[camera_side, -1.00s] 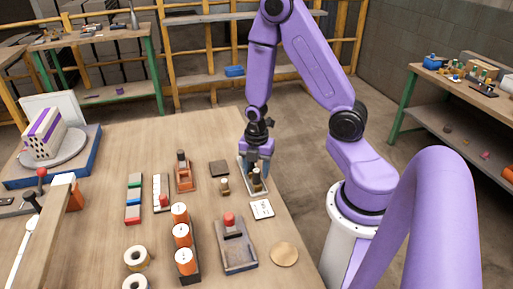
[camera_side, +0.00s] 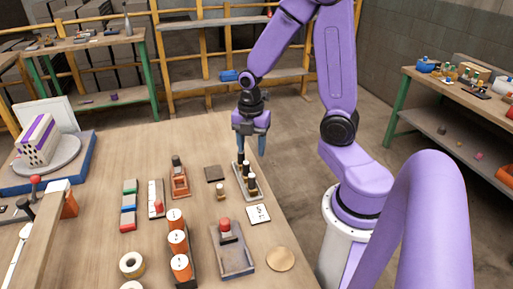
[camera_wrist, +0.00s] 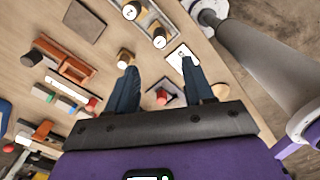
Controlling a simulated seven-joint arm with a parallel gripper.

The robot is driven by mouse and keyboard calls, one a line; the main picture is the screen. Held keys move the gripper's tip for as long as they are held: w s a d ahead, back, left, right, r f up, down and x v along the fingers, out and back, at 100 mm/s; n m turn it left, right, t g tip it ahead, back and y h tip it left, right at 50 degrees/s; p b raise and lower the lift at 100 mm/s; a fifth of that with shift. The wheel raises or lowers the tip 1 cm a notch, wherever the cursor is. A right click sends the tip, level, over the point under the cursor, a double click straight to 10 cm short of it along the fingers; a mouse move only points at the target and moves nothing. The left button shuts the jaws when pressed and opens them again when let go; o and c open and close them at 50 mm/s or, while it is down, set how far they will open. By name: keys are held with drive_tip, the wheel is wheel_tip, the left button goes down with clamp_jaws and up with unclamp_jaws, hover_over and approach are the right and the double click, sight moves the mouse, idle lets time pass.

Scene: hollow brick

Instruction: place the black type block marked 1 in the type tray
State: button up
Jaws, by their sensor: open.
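The narrow grey type tray (camera_side: 238,172) stands near the table's right edge and holds several upright black type blocks (camera_side: 251,183) with pale ends. In the wrist view, two round white block tops show over the tray, one marked 2 (camera_wrist: 130,11) and another (camera_wrist: 159,42) whose mark is too small to read surely. A shorter brass-coloured piece (camera_side: 221,192) stands on the table just left of the tray, apart from it; it also shows in the wrist view (camera_wrist: 125,60). My gripper (camera_side: 250,148) is open and empty, above the tray's far end, clear of the blocks.
A white card (camera_side: 258,214) lies in front of the tray. A dark square pad (camera_side: 214,174) lies to its left. An orange holder (camera_side: 180,184), orange rolls (camera_side: 178,240) and a grey stamp base with a red knob (camera_side: 233,262) stand nearby.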

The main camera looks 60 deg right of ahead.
drive_tip(key=s+a+r+m, duration=0.3)
drive_tip(key=s+a+r, duration=0.1)
drive_tip(key=s+a, duration=0.3)
drive_tip(key=s+a+r+m, duration=0.4)
drive_tip(key=s+a, duration=0.2)
drive_tip(key=s, duration=0.2)
drive_tip(key=shift+s+a+m, duration=0.3)
drive_tip(key=shift+a, duration=0.1)
